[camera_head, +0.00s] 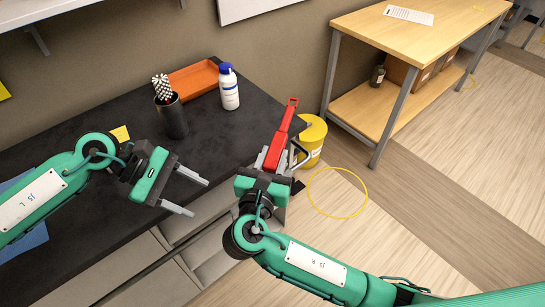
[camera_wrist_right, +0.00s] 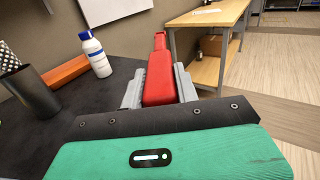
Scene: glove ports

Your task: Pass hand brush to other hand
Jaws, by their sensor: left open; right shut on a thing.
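A red hand brush (camera_head: 282,136) points away from my right gripper (camera_head: 272,158), near the right edge of the dark counter. The right gripper is shut on it; in the right wrist view the brush (camera_wrist_right: 160,78) sits between the two grey fingers. The brush's near end is hidden by the gripper body. My left gripper (camera_head: 184,193) is open and empty over the counter's front edge, to the left of the right gripper and apart from the brush.
On the dark counter (camera_head: 110,210) stand a white bottle with a blue cap (camera_head: 229,90), a dark cup (camera_head: 171,117) with a checkered item, and an orange tray (camera_head: 194,80). A yellow bucket (camera_head: 313,135) stands beyond the brush. A wooden table (camera_head: 420,40) stands at the upper right.

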